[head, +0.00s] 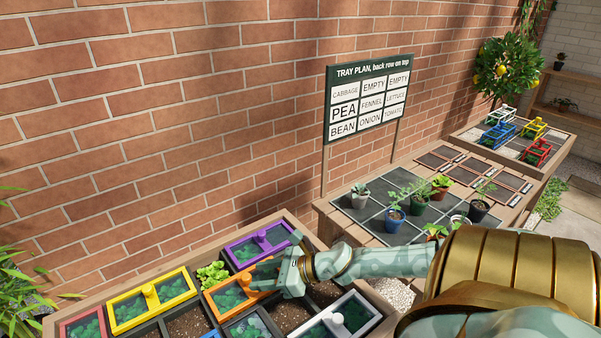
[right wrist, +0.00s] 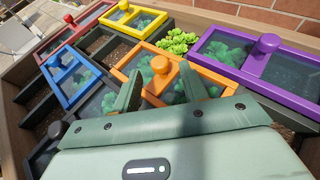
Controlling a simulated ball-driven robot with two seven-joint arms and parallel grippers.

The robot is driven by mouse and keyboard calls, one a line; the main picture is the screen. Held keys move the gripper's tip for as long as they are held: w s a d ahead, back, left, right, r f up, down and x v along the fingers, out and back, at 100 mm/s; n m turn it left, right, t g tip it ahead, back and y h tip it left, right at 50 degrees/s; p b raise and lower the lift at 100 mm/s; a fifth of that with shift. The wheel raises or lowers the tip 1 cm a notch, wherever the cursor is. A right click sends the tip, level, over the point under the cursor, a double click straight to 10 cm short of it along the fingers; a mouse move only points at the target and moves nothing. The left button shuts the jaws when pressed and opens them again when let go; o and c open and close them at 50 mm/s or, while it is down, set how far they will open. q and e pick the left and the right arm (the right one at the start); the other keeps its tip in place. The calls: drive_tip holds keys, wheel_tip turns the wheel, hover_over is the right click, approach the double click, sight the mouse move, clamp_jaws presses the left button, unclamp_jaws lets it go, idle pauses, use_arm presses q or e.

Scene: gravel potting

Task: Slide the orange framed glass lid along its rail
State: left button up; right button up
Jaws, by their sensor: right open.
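The orange framed glass lid (head: 229,298) lies over a compartment of the planter, with green leaves showing through its glass. The lid also shows in the right wrist view (right wrist: 142,62), with a round orange knob (right wrist: 160,65) on its middle bar. My right gripper (head: 259,274) is at the lid from the right, its arm reaching across the planter. In the right wrist view its two fingers (right wrist: 161,84) stand apart, one to each side of the knob; I cannot tell whether they touch it. In the head view the gripper hides part of the lid. My left gripper is not in view.
A purple framed lid (head: 257,244) lies just behind the orange one, and a yellow framed lid (head: 151,301) to the left. Leafy green plants (head: 212,273) stand uncovered between them. A white framed lid (head: 340,318) is at front right. A brick wall rises behind the planter.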

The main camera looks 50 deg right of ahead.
drive_tip(key=p+v, duration=0.3)
drive_tip(key=v, duration=1)
drive_tip(key=shift+s+d, duration=0.1)
drive_tip(key=shift+s, duration=0.05)
